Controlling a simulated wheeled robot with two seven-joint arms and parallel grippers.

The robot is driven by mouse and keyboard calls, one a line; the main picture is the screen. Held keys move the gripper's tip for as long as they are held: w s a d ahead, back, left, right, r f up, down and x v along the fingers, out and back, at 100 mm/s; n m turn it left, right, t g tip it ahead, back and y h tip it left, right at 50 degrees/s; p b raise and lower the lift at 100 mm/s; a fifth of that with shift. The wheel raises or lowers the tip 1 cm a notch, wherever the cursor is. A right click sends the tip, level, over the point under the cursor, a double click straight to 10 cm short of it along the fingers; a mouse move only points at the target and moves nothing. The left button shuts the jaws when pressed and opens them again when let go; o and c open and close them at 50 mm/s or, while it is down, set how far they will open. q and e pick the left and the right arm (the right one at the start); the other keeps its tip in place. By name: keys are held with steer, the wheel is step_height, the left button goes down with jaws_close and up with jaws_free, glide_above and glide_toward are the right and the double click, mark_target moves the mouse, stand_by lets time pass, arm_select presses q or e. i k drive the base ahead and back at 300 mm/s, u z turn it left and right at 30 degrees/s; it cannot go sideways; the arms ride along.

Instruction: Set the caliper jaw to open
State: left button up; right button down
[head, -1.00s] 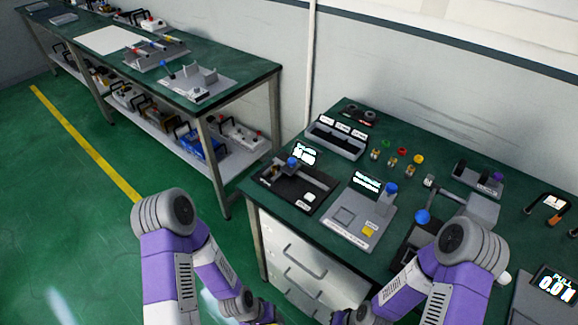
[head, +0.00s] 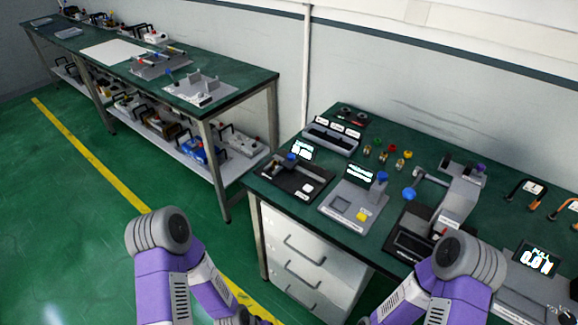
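A black-based instrument (head: 291,178) with a blue knob, a slide and a small lit display stands at the near left of the green bench; it may be the caliper, but its jaw is too small to read. Right of it is a grey instrument (head: 353,203) with a blue knob, a yellow button and a lit display. My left arm (head: 178,270) and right arm (head: 450,285) hang low at the bottom, in front of the bench. Both arms run out of the bottom of the picture, and no gripper fingers show. Neither arm visibly touches an instrument.
The bench (head: 262,181) also carries a labelled grey holder (head: 331,137), small coloured knobs (head: 393,151), a large grey device (head: 459,201) and a lit readout (head: 537,260). White drawers (head: 308,262) are below. A second bench (head: 235,88) is behind left. Green floor is clear on the left.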

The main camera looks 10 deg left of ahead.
mark_target(290, 161)
steer(key=z, duration=0.05)
steer(key=k, duration=0.15)
steer(key=u, duration=1.3)
steer(key=i, duration=0.85)
steer(key=z, duration=1.85)
